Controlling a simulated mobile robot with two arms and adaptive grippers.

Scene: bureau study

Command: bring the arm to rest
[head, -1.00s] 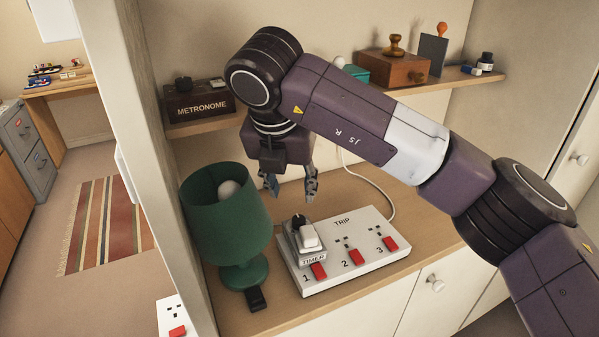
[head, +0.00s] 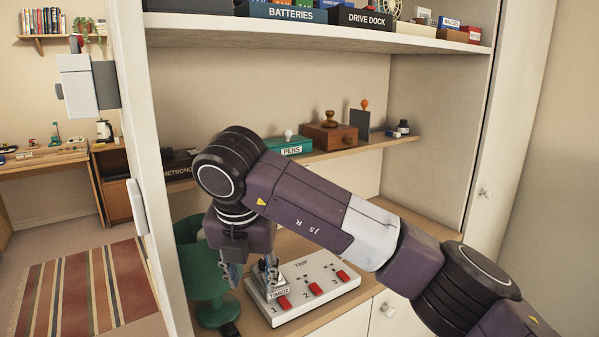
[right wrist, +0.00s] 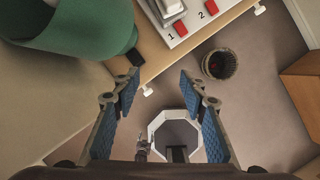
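My right arm reaches in from the right in the head view, bent at a dark joint. Its gripper (head: 250,277) points down, in front of the white power strip (head: 333,265) labelled TRIP, and partly overlaps the timer (head: 278,292) in the picture. In the right wrist view the gripper (right wrist: 158,88) is open, its two blue-padded fingers apart with nothing between them. Below the fingers is floor, beyond the desk edge. The timer sits at position 1 of the strip; positions 2 and 3 show empty sockets with red switches. My left gripper is not in view.
A green lamp (head: 205,285) stands close left of the gripper; it also shows in the right wrist view (right wrist: 85,25). A shelf (head: 350,148) runs behind the arm, with a teal PENS box (head: 289,149). A dark bin (right wrist: 219,64) stands on the floor.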

